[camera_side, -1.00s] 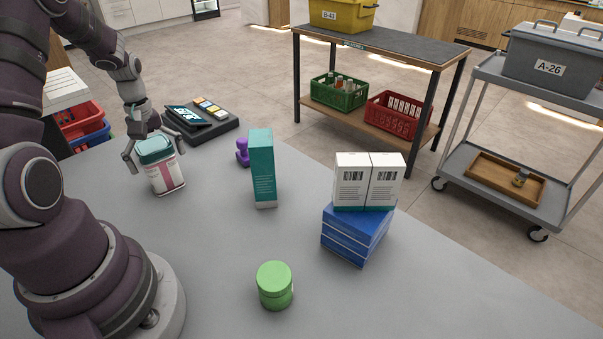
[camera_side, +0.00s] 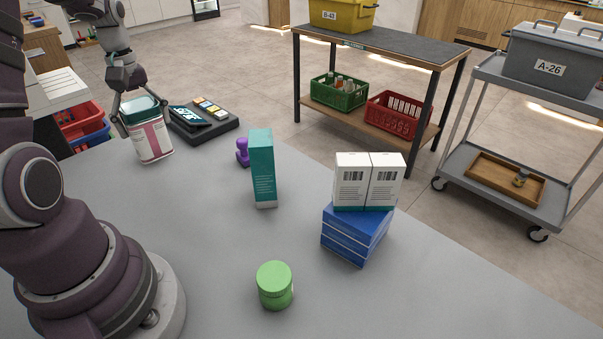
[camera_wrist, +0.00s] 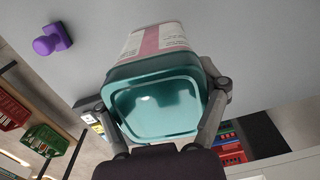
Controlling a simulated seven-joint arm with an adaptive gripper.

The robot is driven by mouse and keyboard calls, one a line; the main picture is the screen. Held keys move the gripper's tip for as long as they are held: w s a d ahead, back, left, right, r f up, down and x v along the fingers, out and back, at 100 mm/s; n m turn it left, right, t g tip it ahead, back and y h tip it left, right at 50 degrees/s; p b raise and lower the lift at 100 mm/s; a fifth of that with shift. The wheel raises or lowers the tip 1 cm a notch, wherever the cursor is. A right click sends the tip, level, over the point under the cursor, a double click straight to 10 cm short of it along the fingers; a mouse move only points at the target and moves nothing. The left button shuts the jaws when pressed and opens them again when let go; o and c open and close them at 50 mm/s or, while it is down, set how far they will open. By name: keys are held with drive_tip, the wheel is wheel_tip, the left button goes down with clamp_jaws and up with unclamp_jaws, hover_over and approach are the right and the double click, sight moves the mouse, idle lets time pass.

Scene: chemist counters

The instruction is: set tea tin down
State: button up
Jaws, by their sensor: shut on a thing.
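The tea tin (camera_side: 153,143) is white with a pink band and a teal lid. It stands upright or nearly so at the far left of the grey counter. My gripper (camera_side: 141,117) is shut on it, with one finger on each side near the lid. In the wrist view the lid of the tin (camera_wrist: 158,103) faces the camera between the fingers of my gripper (camera_wrist: 170,108). I cannot tell whether the tin's base touches the counter.
A payment terminal (camera_side: 205,120) is right of the tin. A purple stamp (camera_side: 243,152), a teal box (camera_side: 262,168), blue boxes (camera_side: 355,235) under white boxes (camera_side: 368,182), and a green jar (camera_side: 274,285) stand on the counter (camera_side: 190,240). Its middle left is clear.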

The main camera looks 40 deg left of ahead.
drive_tip(key=w+d+r+m, duration=0.3)
drive_tip(key=w+d+r, duration=0.1)
drive_tip(key=d, duration=0.5)
drive_tip(key=w+d+r+m, duration=0.3)
drive_tip(key=w+d+m, duration=0.1)
drive_tip(key=d, duration=0.5)
drive_tip(key=s+d+r+n, duration=0.1)
drive_tip(key=s+d, duration=0.1)
drive_tip(key=d, duration=0.8)
drive_tip(key=s+d+r+n, duration=0.1)
drive_tip(key=s+d+r, duration=0.1)
drive_tip(key=d, duration=0.9)
drive_tip(key=shift+n, duration=0.3)
drive_tip(key=w+d+f+m, duration=0.2)
drive_tip(key=d+f+m, duration=0.2)
drive_tip(key=f+m, duration=0.1)
drive_tip(key=shift+d+m, duration=0.2)
drive_tip(key=shift+m, duration=0.1)
drive_tip(key=d+f+m, duration=0.2)
drive_tip(key=d+m, duration=0.3)
drive_tip(key=m, duration=0.1)
drive_tip(key=shift+d+f, duration=0.35)
drive_tip(key=shift+f, duration=0.05)
drive_tip(key=shift+m, duration=0.4)
drive_tip(key=f, duration=0.6)
drive_tip(key=d+f, duration=0.1)
drive_tip(key=f, duration=0.3)
drive_tip(key=shift+f, duration=0.1)
